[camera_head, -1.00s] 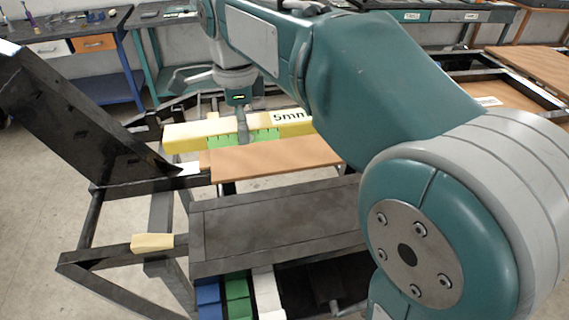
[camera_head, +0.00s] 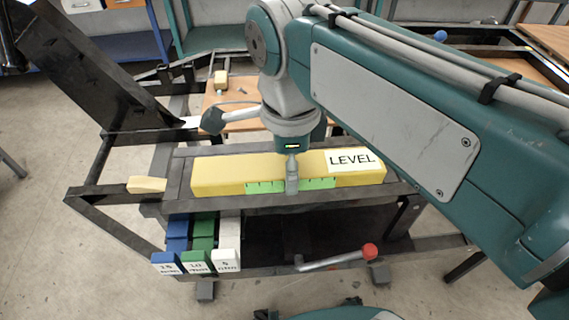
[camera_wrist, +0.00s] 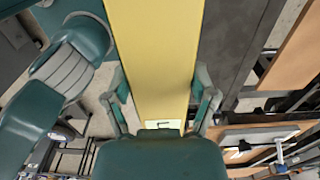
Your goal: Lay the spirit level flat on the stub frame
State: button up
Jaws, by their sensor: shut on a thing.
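The spirit level (camera_head: 225,177) is a long yellow bar with a green graduated strip and a white LEVEL label. In the head view it lies crosswise over the dark metal stub frame (camera_head: 174,185), roughly parallel to its front edge. My gripper (camera_head: 292,182) is shut on the level near its middle. The wrist view shows the level (camera_wrist: 153,50) between both fingers (camera_wrist: 162,85), with the dark frame plate (camera_wrist: 232,45) to its right and floor to its left. The level looks flat, but I cannot tell whether it touches the frame.
Blue, green and white labelled blocks (camera_head: 196,255) sit below the frame's front left. A red-knobbed lever (camera_head: 340,258) is at the front. A small yellow block (camera_head: 147,184) rests on the left rail. A wooden board (camera_head: 240,97) and a tilted black beam (camera_head: 95,75) lie behind.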

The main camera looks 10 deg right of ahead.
jog(key=w+f, duration=0.2)
jog(key=w, duration=0.1)
jog(key=w+f, duration=0.5)
jog(key=w, duration=0.2)
jog(key=shift+d+f, duration=0.1)
jog(key=shift+f, duration=0.05)
jog(key=shift+w+f, duration=0.4)
jog(key=shift+f, duration=0.8)
jog(key=shift+w+f, duration=0.15)
jog(key=shift+f, duration=0.8)
jog(key=o, duration=1.2)
